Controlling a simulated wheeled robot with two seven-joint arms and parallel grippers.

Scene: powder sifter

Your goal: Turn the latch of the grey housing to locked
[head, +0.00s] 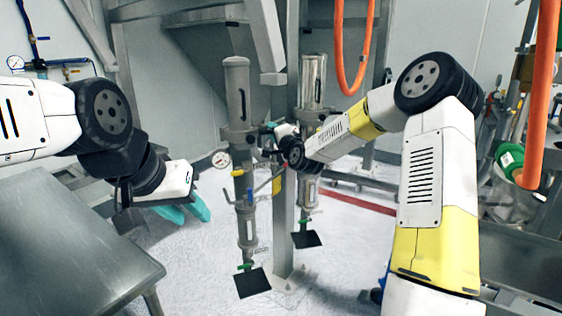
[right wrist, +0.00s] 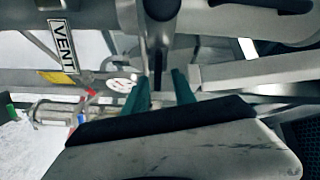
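In the right wrist view, a grey housing (right wrist: 225,20) crosses the top. A dark, rounded latch-like part (right wrist: 161,8) sits on it, with a narrow stem reaching down toward my fingers. My right gripper (right wrist: 160,92) shows two teal fingers standing apart, with the stem's lower end between or just beyond them; contact is unclear. In the head view, my right gripper (head: 268,138) is small and partly hidden beside the upright grey cylinders, and the latch cannot be made out. My left gripper (head: 185,212) hangs low at the left, its teal fingers apart and empty.
A metal table (head: 65,240) fills the lower left. Upright grey pipework (head: 237,95) with a round gauge (head: 221,159) stands mid-view. Orange hoses (head: 540,95) hang at right. The right wrist view shows a VENT label (right wrist: 62,45) and a metal bar (right wrist: 245,72).

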